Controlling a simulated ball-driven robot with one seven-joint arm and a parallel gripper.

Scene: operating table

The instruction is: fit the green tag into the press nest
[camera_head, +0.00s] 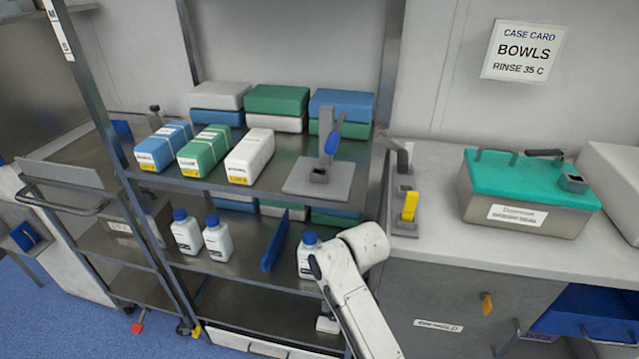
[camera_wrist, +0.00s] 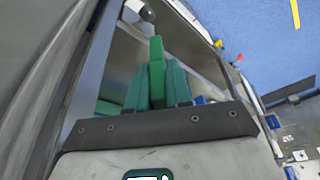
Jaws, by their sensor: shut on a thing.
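In the wrist view my gripper (camera_wrist: 155,88) shows as two dark green fingers beyond a dark bar. It is shut on the green tag (camera_wrist: 157,58), a brighter green upright strip standing out between the fingers. My gripper and the tag cannot be made out in the head view, where my white arm shows at the lower middle. A grey press (camera_head: 326,150) with a blue lever stands on the upper shelf in the head view. The small dark-topped block (camera_head: 319,175) on its base plate looks like its nest. The tag is apart from it.
Wrapped packs (camera_head: 205,150) lie left of the press, with stacked boxes (camera_head: 275,100) behind. White bottles (camera_head: 217,240) and a blue upright panel (camera_head: 274,242) stand on the shelf below.

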